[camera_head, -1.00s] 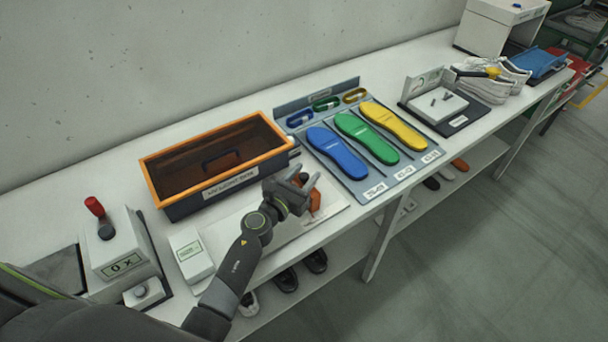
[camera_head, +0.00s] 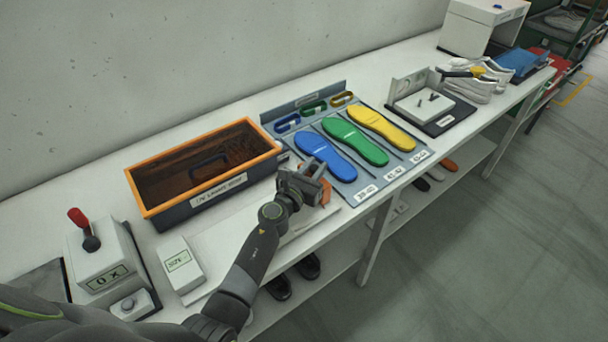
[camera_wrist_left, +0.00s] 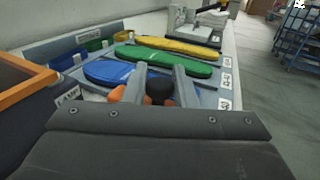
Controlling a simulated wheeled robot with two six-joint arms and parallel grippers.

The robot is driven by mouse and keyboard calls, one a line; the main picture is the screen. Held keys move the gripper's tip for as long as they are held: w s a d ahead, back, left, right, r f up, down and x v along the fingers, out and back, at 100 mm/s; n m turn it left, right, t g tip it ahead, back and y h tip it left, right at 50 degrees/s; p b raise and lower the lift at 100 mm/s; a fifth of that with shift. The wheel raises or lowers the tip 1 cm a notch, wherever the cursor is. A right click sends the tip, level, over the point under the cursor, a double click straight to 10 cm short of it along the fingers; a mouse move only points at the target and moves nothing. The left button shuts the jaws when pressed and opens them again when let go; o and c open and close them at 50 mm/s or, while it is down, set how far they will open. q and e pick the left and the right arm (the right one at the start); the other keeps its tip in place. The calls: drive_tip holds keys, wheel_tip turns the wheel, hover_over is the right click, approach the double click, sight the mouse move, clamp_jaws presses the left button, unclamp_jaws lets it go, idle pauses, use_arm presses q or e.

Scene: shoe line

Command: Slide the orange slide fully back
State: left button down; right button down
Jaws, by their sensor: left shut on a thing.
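The orange slide (camera_head: 325,191) sits on a pale base (camera_head: 225,235) near the bench's front edge, mostly hidden behind my left gripper (camera_head: 312,181). In the left wrist view, a bit of orange (camera_wrist_left: 117,94) shows left of the fingers. There the left gripper (camera_wrist_left: 160,84) is shut on a dark round knob (camera_wrist_left: 160,92) between its two grey fingers. The gripper is at the base's right end, close to the insole board. My right gripper is not in view.
The insole board (camera_head: 373,181) with blue, green and yellow insoles lies just beyond the gripper. An orange-rimmed box (camera_head: 204,205) stands behind the base. A white SIZE block (camera_head: 180,262) and a grey box with a red lever (camera_head: 99,262) are at left.

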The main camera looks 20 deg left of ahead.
use_arm(q)
drive_tip(key=shift+r, duration=0.1)
drive_tip(key=shift+d, duration=0.1)
drive_tip(key=c, duration=1.5)
unclamp_jaws()
drive_tip(key=shift+o, duration=1.3)
drive_tip(key=shift+w+d, duration=0.1)
drive_tip(key=shift+w, duration=0.05)
drive_tip(key=shift+s, duration=0.4)
drive_tip(key=v, duration=1.6)
drive_tip(key=shift+s+a, duration=0.25)
drive_tip(key=shift+a, duration=0.05)
